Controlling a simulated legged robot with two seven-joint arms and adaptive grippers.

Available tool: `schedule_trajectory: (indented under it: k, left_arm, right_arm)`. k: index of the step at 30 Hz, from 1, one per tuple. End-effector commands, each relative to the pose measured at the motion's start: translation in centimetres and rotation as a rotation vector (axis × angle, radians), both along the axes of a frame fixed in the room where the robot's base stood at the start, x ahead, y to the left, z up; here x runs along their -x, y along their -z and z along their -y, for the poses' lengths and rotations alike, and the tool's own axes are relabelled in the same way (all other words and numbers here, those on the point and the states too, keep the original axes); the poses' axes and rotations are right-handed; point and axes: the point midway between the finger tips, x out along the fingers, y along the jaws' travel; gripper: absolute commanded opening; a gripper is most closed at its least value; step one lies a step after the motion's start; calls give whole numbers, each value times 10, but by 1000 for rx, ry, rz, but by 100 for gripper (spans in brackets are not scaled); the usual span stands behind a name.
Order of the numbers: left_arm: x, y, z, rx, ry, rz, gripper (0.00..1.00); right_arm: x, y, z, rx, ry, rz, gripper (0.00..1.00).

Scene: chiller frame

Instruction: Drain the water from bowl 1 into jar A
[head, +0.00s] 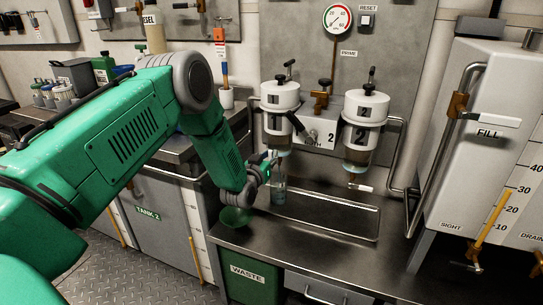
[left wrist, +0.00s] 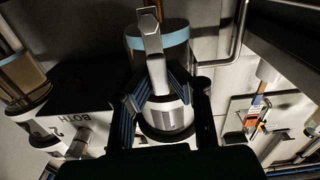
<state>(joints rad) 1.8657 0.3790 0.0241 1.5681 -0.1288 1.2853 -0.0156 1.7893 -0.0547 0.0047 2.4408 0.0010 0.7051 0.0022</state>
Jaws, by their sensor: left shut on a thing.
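Bowl 1 (head: 277,128) is a clear bowl under a white head marked 1. It also shows upside down in the left wrist view (left wrist: 178,36), with a bluish band at its drain end. My left gripper (head: 262,172) is just below and left of bowl 1. Its fingers (left wrist: 165,78) are shut on what looks like the pale drain handle (left wrist: 152,42) of bowl 1; the grip is partly hidden. A clear jar with a bluish tint (head: 279,191), likely jar A, stands upright below bowl 1. Its label and level are unreadable. My right gripper is out of view.
Bowl 2 (head: 360,148) hangs to the right with a white drain handle (head: 361,187). A shallow tray (head: 340,222) is set in the metal counter. A green funnel-like dish (head: 235,217) sits at the counter's left. The FILL tank (head: 480,150) blocks the right side.

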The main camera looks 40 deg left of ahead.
Motion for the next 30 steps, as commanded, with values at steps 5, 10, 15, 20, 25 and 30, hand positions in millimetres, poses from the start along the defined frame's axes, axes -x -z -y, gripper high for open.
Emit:
schedule_trajectory:
  k: [5, 10, 15, 20, 25, 30]
  left_arm:
    - [6, 10, -4, 8, -8, -21, 0]
    - [6, 10, -4, 7, -9, -22, 0]
    - [5, 8, -4, 5, -8, -17, 34]
    - [4, 5, -2, 5, -5, -11, 34]
    - [9, 4, 0, 3, -3, -9, 34]
    - [35, 4, 6, 5, -4, -11, 34]
  right_arm:
    - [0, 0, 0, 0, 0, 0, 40]
    - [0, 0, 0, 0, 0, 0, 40]
    - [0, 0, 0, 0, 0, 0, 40]
    - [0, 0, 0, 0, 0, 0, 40]
    - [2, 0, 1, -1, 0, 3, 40]
    - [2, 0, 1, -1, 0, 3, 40]
